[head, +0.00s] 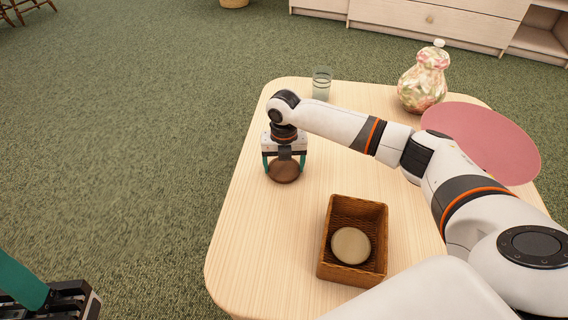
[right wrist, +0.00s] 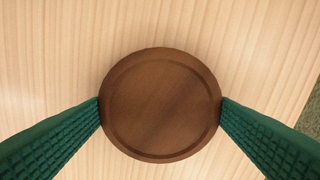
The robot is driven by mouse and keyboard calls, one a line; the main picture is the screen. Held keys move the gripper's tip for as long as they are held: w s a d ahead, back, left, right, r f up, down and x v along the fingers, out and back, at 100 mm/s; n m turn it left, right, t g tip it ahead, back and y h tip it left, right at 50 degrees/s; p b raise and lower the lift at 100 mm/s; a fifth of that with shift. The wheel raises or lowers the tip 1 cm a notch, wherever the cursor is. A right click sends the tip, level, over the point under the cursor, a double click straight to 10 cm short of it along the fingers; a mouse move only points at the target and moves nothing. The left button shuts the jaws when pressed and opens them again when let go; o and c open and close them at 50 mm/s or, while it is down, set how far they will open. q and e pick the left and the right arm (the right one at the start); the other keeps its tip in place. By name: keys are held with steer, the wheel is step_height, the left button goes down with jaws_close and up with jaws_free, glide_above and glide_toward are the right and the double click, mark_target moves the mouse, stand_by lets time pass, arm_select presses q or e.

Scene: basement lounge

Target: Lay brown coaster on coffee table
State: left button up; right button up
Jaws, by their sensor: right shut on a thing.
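The brown coaster (head: 284,171) is a round, dark wooden disc with a raised rim, and it fills the middle of the right wrist view (right wrist: 160,105). My right gripper (head: 285,164) is shut on it, with one green finger at each side of its rim. The coaster lies flat, over the left part of the pale wooden coffee table (head: 245,245); I cannot tell whether it touches the top. My left gripper (head: 62,300) shows only in part at the bottom left corner, away from the table.
A wicker basket (head: 324,262) with a round beige disc (head: 351,245) inside stands on the table's near part. A glass (head: 321,83), a floral vase (head: 424,78) and a pink round mat (head: 490,140) are at the back and right. The table's left front is clear.

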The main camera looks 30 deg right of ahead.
steer(key=o, duration=0.9)
steer(key=shift+f, duration=0.1)
